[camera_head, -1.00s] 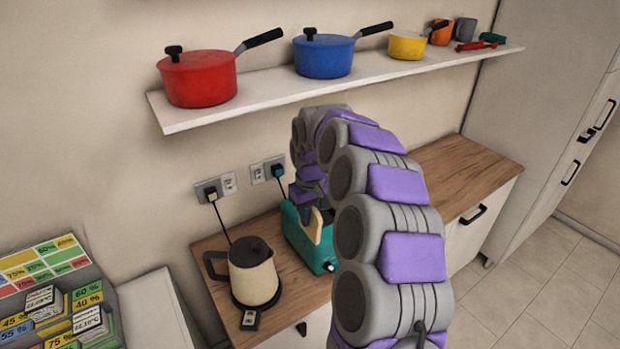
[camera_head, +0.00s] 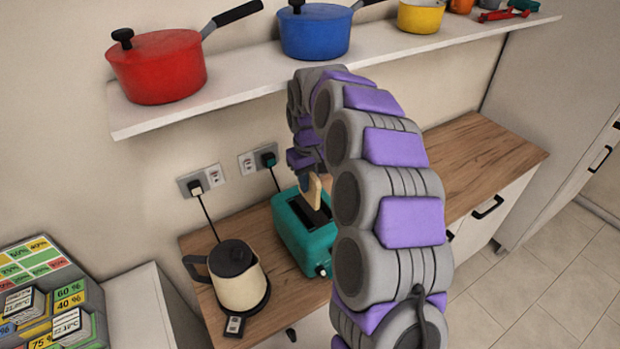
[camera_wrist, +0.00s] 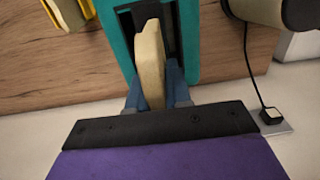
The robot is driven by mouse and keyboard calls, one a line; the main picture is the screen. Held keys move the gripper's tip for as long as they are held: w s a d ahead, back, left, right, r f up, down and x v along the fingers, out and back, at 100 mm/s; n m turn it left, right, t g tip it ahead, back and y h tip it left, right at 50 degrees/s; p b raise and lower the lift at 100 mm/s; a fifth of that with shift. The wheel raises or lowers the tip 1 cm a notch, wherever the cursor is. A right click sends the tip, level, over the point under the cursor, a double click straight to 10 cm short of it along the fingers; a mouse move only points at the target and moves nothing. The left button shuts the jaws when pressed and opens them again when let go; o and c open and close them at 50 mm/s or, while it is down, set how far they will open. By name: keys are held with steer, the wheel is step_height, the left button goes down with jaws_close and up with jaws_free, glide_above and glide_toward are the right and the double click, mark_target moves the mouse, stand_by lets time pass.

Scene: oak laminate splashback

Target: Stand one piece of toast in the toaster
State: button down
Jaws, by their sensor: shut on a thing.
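The teal toaster (camera_head: 305,240) stands on the wooden worktop beside the kettle, its dark slot open at the top. My gripper (camera_wrist: 154,92) is shut on a piece of toast (camera_wrist: 150,52), with a blue finger on each side. The toast also shows in the head view (camera_head: 315,191), upright and slightly tilted over the toaster's slot. In the wrist view it lines up with the slot of the toaster (camera_wrist: 119,48). I cannot tell whether its lower edge is inside the slot. My arm hides part of the toaster's right side and most of the gripper in the head view.
A cream kettle (camera_head: 239,277) stands close to the toaster's left. A shelf (camera_head: 240,88) above holds a red pot (camera_head: 157,68), a blue pot (camera_head: 315,32) and a yellow pan (camera_head: 420,17). Wall sockets (camera_head: 217,176) are behind. The worktop (camera_head: 478,150) is clear at right.

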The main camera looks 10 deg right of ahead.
steer(key=a+f+b, duration=0.2)
steer(key=f, duration=0.1)
steer(key=shift+a+f, duration=0.1)
steer(key=shift+f, duration=0.05)
steer(key=shift+a+f, duration=0.35)
steer(key=shift+f, duration=0.15)
steer(key=shift+s+d, duration=0.1)
steer(key=shift+d, duration=0.3)
stand_by(0.3)
steer(key=shift+a, duration=0.2)
steer(key=shift+f, duration=0.25)
